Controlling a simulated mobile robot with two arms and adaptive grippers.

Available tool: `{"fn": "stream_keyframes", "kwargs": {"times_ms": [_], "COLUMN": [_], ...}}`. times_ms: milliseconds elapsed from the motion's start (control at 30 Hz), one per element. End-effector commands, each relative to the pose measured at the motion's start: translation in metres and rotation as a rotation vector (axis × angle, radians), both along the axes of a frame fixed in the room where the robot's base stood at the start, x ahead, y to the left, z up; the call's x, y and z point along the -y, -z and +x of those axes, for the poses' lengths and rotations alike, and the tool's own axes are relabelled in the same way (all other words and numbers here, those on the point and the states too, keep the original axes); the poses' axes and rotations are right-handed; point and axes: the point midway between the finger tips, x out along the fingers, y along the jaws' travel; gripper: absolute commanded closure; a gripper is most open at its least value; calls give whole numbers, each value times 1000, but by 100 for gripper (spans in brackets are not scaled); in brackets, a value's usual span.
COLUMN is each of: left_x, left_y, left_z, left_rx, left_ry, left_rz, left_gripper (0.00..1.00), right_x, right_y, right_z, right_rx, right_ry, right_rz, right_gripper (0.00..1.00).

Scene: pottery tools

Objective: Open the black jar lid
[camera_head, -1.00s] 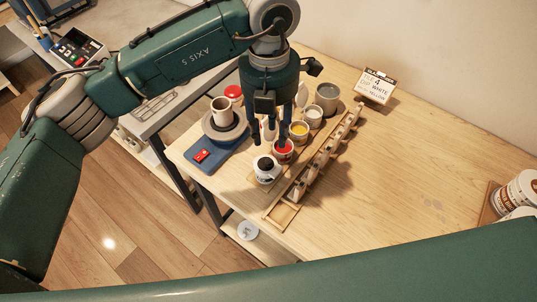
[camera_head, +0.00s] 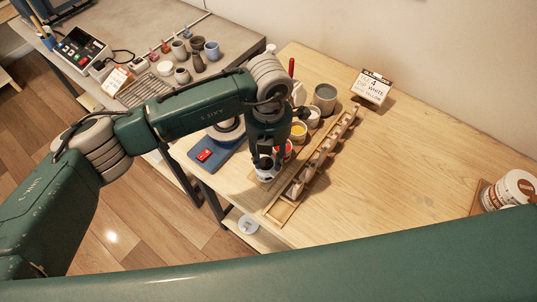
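The jar with the black top (camera_head: 267,177) is a small white pot at the near end of a row of paint jars on the wooden table. My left gripper (camera_head: 266,164) points down right over it and covers most of its black top. The fingers are at the height of the jar's rim, but I cannot tell whether they touch or grip the lid. My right gripper is out of view; a green arm link of mine crosses the bottom of the picture.
Behind are red, yellow (camera_head: 299,130) and white jars and a grey pot (camera_head: 325,97). A wooden rack (camera_head: 316,165) stands close on the right. A blue potter's wheel base (camera_head: 214,153) is on the left, a sign (camera_head: 371,86) at the back.

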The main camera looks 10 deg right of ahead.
Motion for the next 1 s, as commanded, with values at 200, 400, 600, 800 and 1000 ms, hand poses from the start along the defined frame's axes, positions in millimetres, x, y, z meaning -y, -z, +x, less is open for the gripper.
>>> {"fn": "stream_keyframes", "kwargs": {"times_ms": [200,400,600,800,1000], "left_x": [0,0,-1,-5,-10], "left_y": [0,-1,0,0,-3], "left_z": [0,0,1,6,12], "left_rx": [-1,-1,-15,-75,-177], "left_ry": [0,0,-2,-3,-4], "left_rz": [-1,-1,-15,-78,-181], "left_gripper": [95,100,100,100,100], "right_x": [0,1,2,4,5], "right_y": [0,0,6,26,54], "right_z": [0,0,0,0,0], "right_rx": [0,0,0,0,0], "right_ry": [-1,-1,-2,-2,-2], "right_rz": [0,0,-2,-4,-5], "right_gripper": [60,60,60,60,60]}}
